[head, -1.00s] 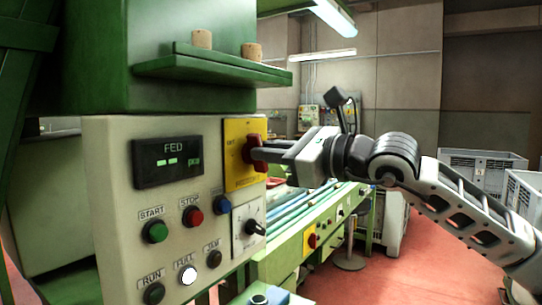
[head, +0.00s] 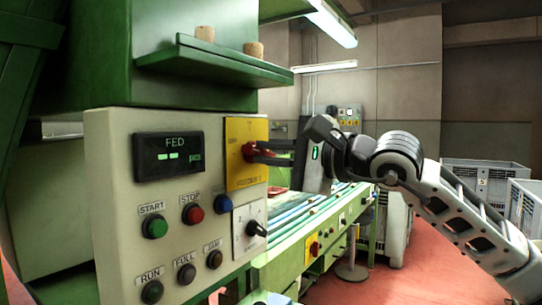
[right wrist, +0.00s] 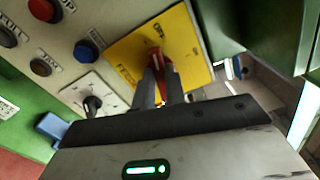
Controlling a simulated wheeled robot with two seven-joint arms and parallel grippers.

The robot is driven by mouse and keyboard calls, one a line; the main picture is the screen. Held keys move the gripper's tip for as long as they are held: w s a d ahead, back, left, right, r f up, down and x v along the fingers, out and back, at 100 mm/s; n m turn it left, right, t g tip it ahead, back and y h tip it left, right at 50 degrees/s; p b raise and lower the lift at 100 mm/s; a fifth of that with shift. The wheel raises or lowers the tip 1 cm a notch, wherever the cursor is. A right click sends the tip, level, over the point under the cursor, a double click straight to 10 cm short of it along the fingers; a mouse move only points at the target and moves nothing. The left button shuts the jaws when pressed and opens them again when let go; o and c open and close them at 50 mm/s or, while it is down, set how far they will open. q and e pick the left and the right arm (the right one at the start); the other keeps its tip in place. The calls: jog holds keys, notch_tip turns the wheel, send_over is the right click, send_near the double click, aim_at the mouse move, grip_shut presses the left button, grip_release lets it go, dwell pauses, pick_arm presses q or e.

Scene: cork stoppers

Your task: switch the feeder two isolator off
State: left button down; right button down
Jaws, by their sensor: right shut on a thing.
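The feeder two isolator is a red rotary handle (head: 248,152) on a yellow plate (head: 240,177) at the upper right of the beige control panel. The plate's lower label reads as feeder 2. My right gripper (head: 258,153) reaches in from the right and is shut on the red handle. In the right wrist view the handle (right wrist: 157,62) sits between the two fingertips (right wrist: 160,80), in front of the yellow plate (right wrist: 195,50). The fingers partly hide the handle, so its exact angle is hard to tell. My left gripper is not in view.
Close below the isolator are a blue button (head: 223,203) and a black rotary switch (head: 256,229). Green START (head: 155,227) and red STOP (head: 192,213) buttons are further left. A green shelf (head: 210,64) with two corks overhangs above. A conveyor (head: 310,215) runs behind the gripper.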

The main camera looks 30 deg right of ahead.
jog(key=shift+f+n, duration=0.1)
jog(key=shift+n, duration=1.4)
jog(key=c, duration=1.4)
grip_release()
jog(key=shift+c, duration=0.2)
